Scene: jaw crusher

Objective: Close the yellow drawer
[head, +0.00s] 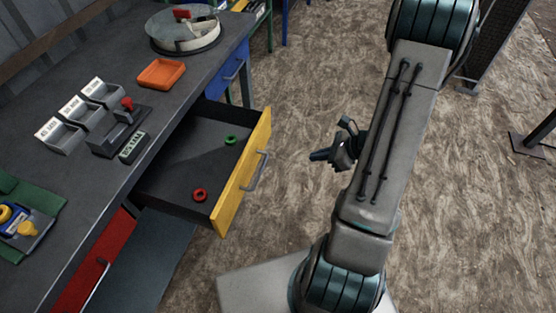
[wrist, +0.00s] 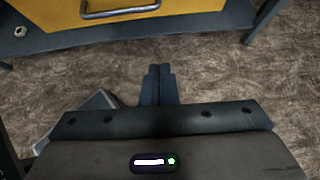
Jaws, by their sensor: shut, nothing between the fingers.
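The yellow drawer (head: 243,176) is pulled out from under the dark workbench, with its yellow front and grey handle (head: 255,171) facing right. A green ring (head: 231,140) and a red ring (head: 200,195) lie inside it. In the wrist view the yellow front (wrist: 200,6) and its handle (wrist: 120,11) show at the top. My gripper (head: 316,156) is to the right of the drawer front, apart from it, partly hidden behind my arm. In the wrist view my gripper (wrist: 161,70) has its two fingers together and empty, with floor between them and the drawer.
The workbench (head: 150,95) bears an orange tray (head: 161,73), a round tray (head: 185,35), several grey bins (head: 62,136) and a green mat (head: 40,200). A blue drawer (head: 229,72) and a red drawer (head: 95,262) look shut. Floor (head: 310,70) right of the drawer is clear.

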